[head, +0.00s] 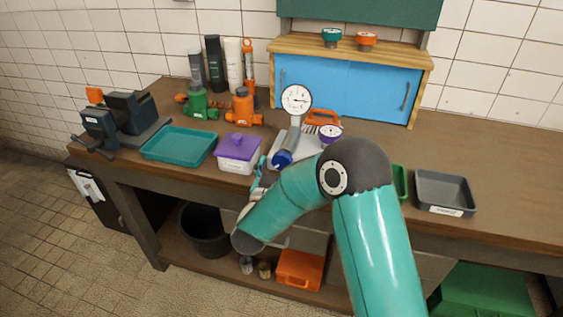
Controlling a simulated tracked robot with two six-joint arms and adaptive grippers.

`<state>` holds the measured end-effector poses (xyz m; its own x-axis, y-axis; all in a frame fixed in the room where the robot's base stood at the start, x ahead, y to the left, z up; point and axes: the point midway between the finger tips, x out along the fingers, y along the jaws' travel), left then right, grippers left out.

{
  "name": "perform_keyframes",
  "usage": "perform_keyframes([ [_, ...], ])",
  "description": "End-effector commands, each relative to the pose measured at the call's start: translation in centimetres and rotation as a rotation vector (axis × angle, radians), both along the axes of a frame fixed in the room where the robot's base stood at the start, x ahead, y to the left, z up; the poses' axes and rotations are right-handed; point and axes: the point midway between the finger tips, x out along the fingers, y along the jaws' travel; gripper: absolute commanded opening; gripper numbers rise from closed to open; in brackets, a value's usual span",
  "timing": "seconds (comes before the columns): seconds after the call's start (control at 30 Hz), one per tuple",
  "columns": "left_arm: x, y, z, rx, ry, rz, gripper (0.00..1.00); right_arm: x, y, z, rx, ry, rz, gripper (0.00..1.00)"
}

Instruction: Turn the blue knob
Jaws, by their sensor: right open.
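The blue knob (281,160) sits low on the front of a grey pipe fitting with a round white gauge (296,98) above it, on the workbench. My right arm reaches in from the lower right and covers part of the area around the fitting. My right gripper (261,172) is mostly small and partly hidden by my arm. It is open, just left of the blue knob and beside the white box with a purple lid (238,150). Whether it touches the knob I cannot tell. My left gripper is not in view.
The workbench (480,150) also holds a teal tray (180,145), a vise (120,118), green (197,102) and orange valves (243,108), and a dark grey tray (444,192). A blue cabinet (345,90) stands behind. The bench's right side is mostly clear.

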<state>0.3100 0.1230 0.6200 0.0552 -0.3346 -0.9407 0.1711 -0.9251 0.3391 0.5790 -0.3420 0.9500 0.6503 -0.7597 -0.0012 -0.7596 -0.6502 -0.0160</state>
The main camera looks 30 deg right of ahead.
Motion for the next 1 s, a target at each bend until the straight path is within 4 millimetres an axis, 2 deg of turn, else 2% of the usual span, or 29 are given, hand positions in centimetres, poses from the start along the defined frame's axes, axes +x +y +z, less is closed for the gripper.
perform_keyframes([
  [0.3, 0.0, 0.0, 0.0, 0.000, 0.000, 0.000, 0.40, -4.0, 5.0, 0.0, -0.001, 0.002, 0.007, 0.80],
  [0.5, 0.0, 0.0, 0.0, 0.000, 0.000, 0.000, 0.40, -5.9, 7.1, 0.0, 0.000, 0.000, 0.004, 0.80],
  [1.0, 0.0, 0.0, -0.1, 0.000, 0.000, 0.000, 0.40, -6.5, 7.6, -0.1, 0.000, 0.000, 0.001, 0.80],
])
